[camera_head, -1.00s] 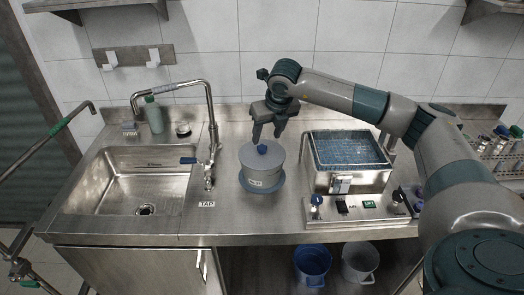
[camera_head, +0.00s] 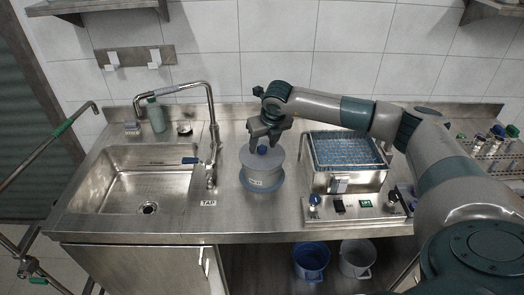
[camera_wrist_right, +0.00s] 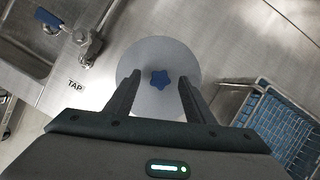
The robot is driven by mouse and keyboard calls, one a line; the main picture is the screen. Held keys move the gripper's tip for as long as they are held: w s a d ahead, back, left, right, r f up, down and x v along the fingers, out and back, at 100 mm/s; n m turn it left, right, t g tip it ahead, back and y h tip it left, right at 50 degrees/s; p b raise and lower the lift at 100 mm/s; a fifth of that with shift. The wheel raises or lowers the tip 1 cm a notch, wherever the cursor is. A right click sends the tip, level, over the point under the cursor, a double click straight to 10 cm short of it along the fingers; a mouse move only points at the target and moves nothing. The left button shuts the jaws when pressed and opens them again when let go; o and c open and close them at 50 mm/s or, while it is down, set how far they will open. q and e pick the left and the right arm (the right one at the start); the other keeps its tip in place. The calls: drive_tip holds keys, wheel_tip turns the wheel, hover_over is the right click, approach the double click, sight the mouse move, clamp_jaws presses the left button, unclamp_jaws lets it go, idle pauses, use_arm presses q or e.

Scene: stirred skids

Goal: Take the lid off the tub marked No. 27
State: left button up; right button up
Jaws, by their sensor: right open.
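The tub (camera_head: 261,178) is grey, with a small label on its front, and stands on a blue round base on the steel counter. Its grey lid (camera_wrist_right: 160,58) is on, with a blue star-shaped knob (camera_wrist_right: 160,79) in the middle. The knob also shows in the head view (camera_head: 262,150). My right gripper (camera_head: 264,145) is open above the lid. In the right wrist view its two fingers (camera_wrist_right: 158,92) stand on either side of the knob, apart from it. The label is too small to read surely. My left gripper is not in view.
A sink (camera_head: 130,185) with a tall tap (camera_head: 212,140) lies left of the tub, beside a "TAP" label. A steel bath with a blue wire rack (camera_head: 345,147) stands close on the right. Bottles and a tube rack (camera_head: 490,150) are at far right.

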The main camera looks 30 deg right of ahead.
drive_tip(key=shift+w+f, duration=0.15)
drive_tip(key=shift+f, duration=0.2)
drive_tip(key=shift+c, duration=0.4)
clamp_jaws()
drive_tip(key=shift+d, duration=0.1)
drive_tip(key=shift+r, duration=0.15)
drive_tip(key=shift+r+b, duration=0.5)
drive_tip(key=shift+b, duration=0.15)
wheel_tip(320, 180, up, 2)
drive_tip(key=shift+r+b, duration=0.1)
drive_tip(key=shift+b, duration=0.75)
drive_tip(key=s+d+r+b, duration=0.4)
drive_tip(key=d+r, duration=0.3)
drive_tip(key=d, duration=0.3)
drive_tip(key=shift+s+d+r+b, duration=0.3)
drive_tip(key=shift+d+b, duration=0.05)
drive_tip(key=shift+b, duration=0.25)
